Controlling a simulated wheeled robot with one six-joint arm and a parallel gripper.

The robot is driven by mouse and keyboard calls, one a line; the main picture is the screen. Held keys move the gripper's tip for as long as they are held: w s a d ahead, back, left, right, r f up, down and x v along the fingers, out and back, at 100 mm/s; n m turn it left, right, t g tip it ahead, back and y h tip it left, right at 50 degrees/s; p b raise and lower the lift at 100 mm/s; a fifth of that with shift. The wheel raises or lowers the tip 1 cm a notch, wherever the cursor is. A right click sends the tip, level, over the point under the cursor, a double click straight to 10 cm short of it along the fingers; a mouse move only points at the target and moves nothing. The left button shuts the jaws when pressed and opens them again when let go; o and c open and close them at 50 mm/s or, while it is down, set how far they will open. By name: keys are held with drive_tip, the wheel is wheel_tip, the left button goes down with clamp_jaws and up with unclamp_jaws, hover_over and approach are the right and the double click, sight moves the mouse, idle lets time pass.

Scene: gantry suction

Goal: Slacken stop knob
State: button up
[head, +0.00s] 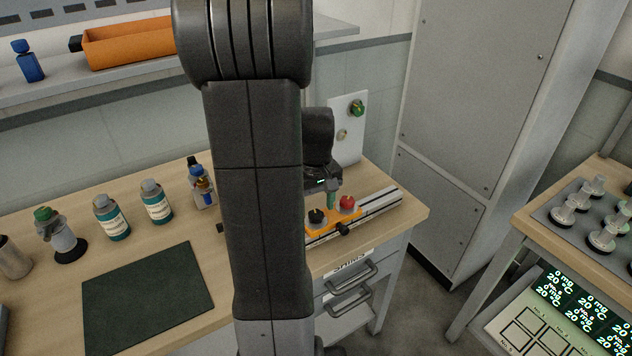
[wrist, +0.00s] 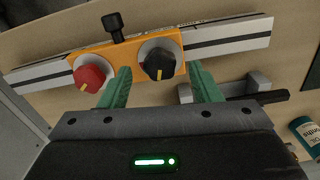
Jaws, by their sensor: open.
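An orange block (head: 329,219) sits on a pale slotted rail (head: 378,205) near the bench's right end. It carries a black knob (head: 317,216) and a red knob (head: 347,203); a smaller black side knob (head: 343,229) sticks out of its front edge. In the wrist view the black knob (wrist: 157,58) has a yellow-orange pointer, the red knob (wrist: 93,74) is left of it, and the side knob (wrist: 115,27) is at the top. My gripper (wrist: 159,68) is open, its green fingers appearing either side of the black knob. Contact and height gap cannot be told. No label says which is the stop knob.
A grey piece with a black bar (wrist: 255,95) lies right of my gripper in the wrist view. A white panel with a green button (head: 357,108) stands behind. Bottles (head: 112,217) and a dark mat (head: 148,297) lie left. A floor gap separates the right table (head: 570,245).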

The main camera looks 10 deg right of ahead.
sight(316, 213)
wheel_tip(316, 213, up, 12)
drive_tip(key=shift+r, duration=0.2)
drive_tip(key=b, duration=0.4)
drive_tip(key=shift+f, duration=0.3)
wheel_tip(316, 213, down, 13)
drive_tip(key=shift+f, duration=0.2)
idle(0.4)
drive_tip(key=c, duration=1)
